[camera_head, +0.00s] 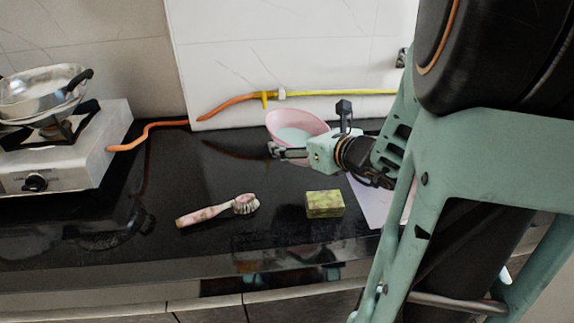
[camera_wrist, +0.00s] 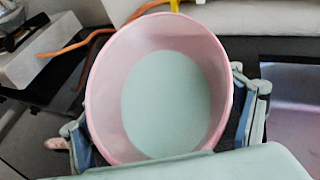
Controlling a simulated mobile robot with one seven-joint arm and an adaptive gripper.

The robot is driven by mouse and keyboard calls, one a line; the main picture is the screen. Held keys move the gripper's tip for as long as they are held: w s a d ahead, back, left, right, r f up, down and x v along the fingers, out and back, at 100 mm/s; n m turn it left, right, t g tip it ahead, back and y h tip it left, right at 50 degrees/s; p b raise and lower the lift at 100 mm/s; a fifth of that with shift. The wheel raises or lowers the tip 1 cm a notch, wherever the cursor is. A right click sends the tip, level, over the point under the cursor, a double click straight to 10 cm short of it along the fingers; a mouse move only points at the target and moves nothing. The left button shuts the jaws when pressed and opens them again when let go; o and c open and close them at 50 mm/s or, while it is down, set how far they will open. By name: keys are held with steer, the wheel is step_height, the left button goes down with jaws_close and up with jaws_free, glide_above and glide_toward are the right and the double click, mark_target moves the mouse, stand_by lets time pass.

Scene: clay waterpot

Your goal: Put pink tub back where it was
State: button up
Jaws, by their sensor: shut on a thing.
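The pink tub (camera_head: 306,121) is a round bowl-like tub with a pale green inside bottom. In the head view it is near the back wall, tilted with its opening towards the camera. My gripper (camera_head: 276,151) is at the tub's near side and shut on it. In the wrist view the tub (camera_wrist: 218,60) fills the middle, with one finger of my gripper (camera_wrist: 166,128) on each side of it. I cannot tell whether its base touches the counter.
A brush (camera_head: 212,211) and a green-yellow sponge (camera_head: 324,204) lie on the black counter (camera_head: 150,235). A stove (camera_head: 70,155) with a metal pan (camera_head: 38,92) stands left. An orange hose (camera_head: 150,130) runs along the back. A pale sheet (camera_head: 372,204) lies right, partly hidden by my arm.

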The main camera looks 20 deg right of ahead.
steer(key=shift+w+d+f, duration=0.15)
steer(key=shift+w+f, duration=0.05)
steer(key=shift+f, duration=0.05)
steer(key=w+f+b, duration=0.1)
steer(key=w+f, duration=0.1)
steer(key=w, duration=0.2)
steer(key=w+d+f+b, duration=0.1)
steer(key=w+f, duration=0.2)
steer(key=w, duration=0.1)
steer(key=w+d+f, duration=0.1)
steer(key=w+f, duration=0.2)
steer(key=w, duration=0.1)
steer(key=shift+w+d+f+b, duration=0.1)
steer(key=shift+d+f+b, duration=0.1)
steer(key=shift+b, duration=0.2)
steer(key=shift+w+f, duration=0.45)
steer(key=shift+f, duration=0.05)
steer(key=shift+d+f+b, duration=0.1)
steer(key=shift+f+b, duration=0.35)
steer(key=shift+f, duration=1.1)
